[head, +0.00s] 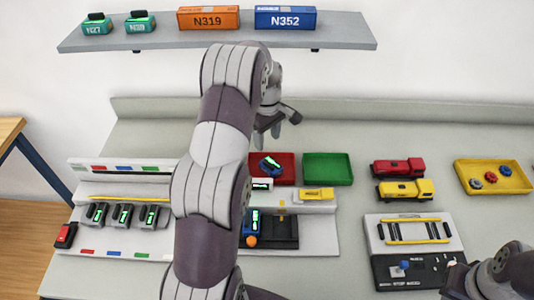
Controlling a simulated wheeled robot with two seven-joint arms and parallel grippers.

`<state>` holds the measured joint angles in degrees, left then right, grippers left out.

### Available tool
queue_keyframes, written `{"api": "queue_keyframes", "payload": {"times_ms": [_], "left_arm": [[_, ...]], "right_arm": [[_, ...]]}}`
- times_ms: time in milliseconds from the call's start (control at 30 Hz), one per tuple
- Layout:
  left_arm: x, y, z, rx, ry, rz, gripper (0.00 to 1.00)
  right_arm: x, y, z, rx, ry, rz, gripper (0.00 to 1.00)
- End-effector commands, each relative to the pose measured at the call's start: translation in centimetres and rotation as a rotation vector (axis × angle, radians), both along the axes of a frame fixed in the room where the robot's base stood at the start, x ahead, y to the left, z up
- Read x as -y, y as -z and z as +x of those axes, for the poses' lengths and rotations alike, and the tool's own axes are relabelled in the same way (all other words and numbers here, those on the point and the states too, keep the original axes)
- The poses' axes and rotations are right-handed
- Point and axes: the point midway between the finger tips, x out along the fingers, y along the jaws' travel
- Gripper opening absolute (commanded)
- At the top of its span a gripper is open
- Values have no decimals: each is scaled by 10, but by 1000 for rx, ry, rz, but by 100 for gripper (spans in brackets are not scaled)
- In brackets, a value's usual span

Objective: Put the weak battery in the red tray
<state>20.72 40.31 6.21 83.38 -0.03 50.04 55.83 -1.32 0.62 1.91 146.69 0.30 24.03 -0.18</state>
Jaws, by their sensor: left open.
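The red tray (287,174) stands on the bench right of my left arm. A small dark blue battery-like block (270,166) with a green display lies tilted in its left part. My left gripper (277,130) is open and empty, above and behind the tray, apart from the block. Several grey blocks with green displays (122,214) stand in a row at the left. A blue block with a green display (252,221) sits by a black device with an orange knob. The charge markings are too small to read. My right arm shows at the lower right; its gripper is not visible.
A green tray (328,169) stands right of the red one. Further right are red (398,168) and yellow (405,190) toy trucks and a yellow tray (493,187). A shelf (345,30) with orange and blue boxes hangs above. My left arm hides the bench middle.

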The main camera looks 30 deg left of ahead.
Motion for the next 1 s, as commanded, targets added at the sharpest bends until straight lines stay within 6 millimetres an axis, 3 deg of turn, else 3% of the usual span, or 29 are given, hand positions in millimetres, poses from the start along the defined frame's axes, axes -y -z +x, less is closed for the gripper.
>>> {"api": "queue_keyframes", "payload": {"times_ms": [167,267,400,533,600,700,1000], "left_arm": [[5,-22,-2,2,27,1,57],[42,-36,-22,18,234,7,57],[118,-48,-93,59,747,33,57],[159,-46,-164,90,1143,61,57],[168,-44,-189,100,1272,72,57],[173,-41,-205,104,1354,79,57],[173,-41,-206,102,1359,78,57]], "right_arm": [[0,4,0,0,0,0,0],[0,4,0,0,0,0,0],[0,4,0,0,0,0,0],[0,4,0,0,0,0,0],[0,4,0,0,0,0,0],[0,4,0,0,0,0,0],[0,4,0,0,0,0,0]]}}
